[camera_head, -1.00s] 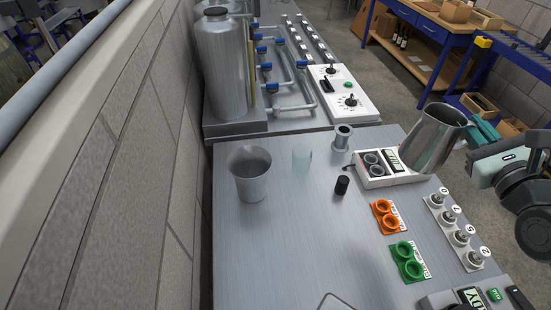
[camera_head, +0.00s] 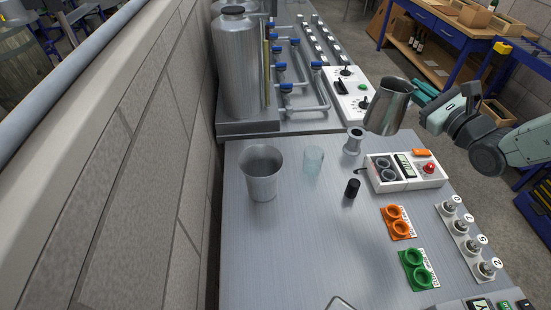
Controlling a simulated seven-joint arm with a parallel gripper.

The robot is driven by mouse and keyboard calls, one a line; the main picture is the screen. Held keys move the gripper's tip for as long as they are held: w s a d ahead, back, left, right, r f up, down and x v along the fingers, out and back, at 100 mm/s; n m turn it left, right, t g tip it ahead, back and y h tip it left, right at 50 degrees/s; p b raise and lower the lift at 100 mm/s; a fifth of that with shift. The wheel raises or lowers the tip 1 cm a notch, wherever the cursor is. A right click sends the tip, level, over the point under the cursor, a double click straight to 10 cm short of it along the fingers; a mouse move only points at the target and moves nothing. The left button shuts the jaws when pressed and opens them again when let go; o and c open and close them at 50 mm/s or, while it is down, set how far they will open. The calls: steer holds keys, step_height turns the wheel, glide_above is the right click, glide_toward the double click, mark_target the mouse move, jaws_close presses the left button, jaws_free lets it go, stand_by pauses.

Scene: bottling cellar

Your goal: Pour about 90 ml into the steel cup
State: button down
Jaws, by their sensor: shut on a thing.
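A tapered grey metal cup (camera_head: 262,183), which looks like the steel cup, stands upright on the bench at the left. Its mouth is open; I see no liquid in it. My gripper (camera_head: 424,93) has teal fingers and is shut on a shiny steel jug (camera_head: 387,108). It holds the jug from the right, raised, with a slight tilt. The jug appears beyond the white meter box, to the right of the cup and well apart from it. The jug's contents are hidden.
A clear glass (camera_head: 313,160) stands between cup and jug, with a small metal flanged piece (camera_head: 353,141) and a black cylinder (camera_head: 352,188) nearby. A white meter box (camera_head: 405,172), orange rings (camera_head: 397,222) and green rings (camera_head: 415,269) line the right. A big steel tank (camera_head: 238,65) stands behind; the front middle is clear.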

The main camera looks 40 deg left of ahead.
steer(key=s+a+f+n+g+y, duration=0.1)
steer(key=s+a+f+n+g, duration=0.1)
steer(key=a+f, duration=0.5)
steer(key=s+a+f+n+g+y, duration=0.1)
steer(key=a+f+g, duration=0.4)
steer(key=a, duration=1)
step_height(320, 180, down, 2)
steer(key=shift+s+a+f+n, duration=0.1)
steer(key=shift+s+a+n, duration=0.1)
steer(key=shift+s+n, duration=0.65)
steer(key=shift+w+r+n, duration=0.15)
steer(key=shift+r+n, duration=0.05)
steer(key=shift+n, duration=0.05)
steer(key=s+a+r+n, duration=0.1)
steer(key=s+r+n, duration=0.6)
steer(key=s+n, duration=0.3)
steer(key=shift+a+r+n, duration=0.2)
steer(key=shift+r+n, duration=0.1)
steer(key=shift+n, duration=0.3)
steer(key=shift+s+r+n+t+h, duration=0.3)
steer(key=shift+s+r+n, duration=0.1)
steer(key=shift+r+n, duration=0.1)
steer(key=shift+s+a+f+n+p, duration=0.15)
steer(key=shift+s+f+n+p, duration=0.15)
steer(key=shift+s+n+p, duration=0.35)
